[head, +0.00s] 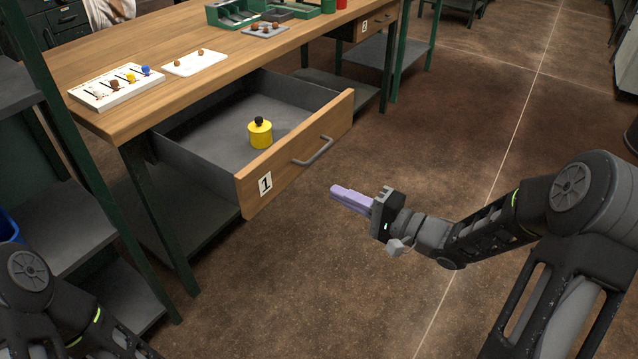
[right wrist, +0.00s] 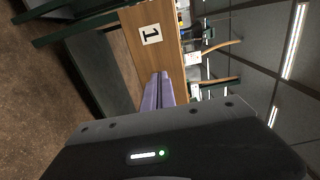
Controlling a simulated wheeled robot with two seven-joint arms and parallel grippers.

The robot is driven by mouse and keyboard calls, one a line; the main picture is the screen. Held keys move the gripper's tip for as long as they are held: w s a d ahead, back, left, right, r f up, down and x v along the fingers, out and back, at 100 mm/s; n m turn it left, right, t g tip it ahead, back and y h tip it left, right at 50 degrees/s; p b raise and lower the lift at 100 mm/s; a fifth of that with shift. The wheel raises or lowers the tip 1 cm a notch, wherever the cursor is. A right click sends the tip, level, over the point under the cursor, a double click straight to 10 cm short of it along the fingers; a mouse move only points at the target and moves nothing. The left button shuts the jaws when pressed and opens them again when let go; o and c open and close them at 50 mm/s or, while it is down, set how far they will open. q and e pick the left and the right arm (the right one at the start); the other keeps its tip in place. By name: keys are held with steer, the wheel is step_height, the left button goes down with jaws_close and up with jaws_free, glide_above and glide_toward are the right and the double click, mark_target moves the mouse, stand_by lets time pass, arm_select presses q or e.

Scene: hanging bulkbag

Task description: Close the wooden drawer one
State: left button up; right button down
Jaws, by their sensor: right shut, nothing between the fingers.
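Wooden drawer one (head: 225,192) is pulled out of the workbench, with a wooden front, a grey bar handle (head: 314,151) and a label reading 1 (head: 265,184). A yellow cylinder with a black knob (head: 260,133) stands inside it. My right gripper (head: 338,191) has purple fingers, is shut and empty, and is in front of the drawer front, to the right of and below the handle in the head view. In the right wrist view the fingers (right wrist: 158,90) point toward the drawer front (right wrist: 150,62); contact is not visible. My left gripper is out of view; only part of my left arm shows.
The wooden workbench top (head: 180,40) holds a white board with small coloured items (head: 118,86), a white tray (head: 194,63) and a green organizer (head: 240,14). A second drawer (head: 365,27) is farther back. A dark shelf rack stands at left. The floor (head: 300,270) before the drawer is clear.

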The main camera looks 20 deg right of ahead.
mark_target(282, 167)
steer(key=b+x, duration=0.3)
steer(key=x, duration=0.9)
steer(key=shift+w+a+f, duration=0.1)
steer(key=shift+w+a, duration=0.05)
steer(key=shift+w, duration=0.05)
steer(key=shift+w+a, duration=0.3)
steer(key=shift+w, duration=0.05)
steer(key=shift+w+a, duration=0.1)
steer(key=shift+w, duration=0.05)
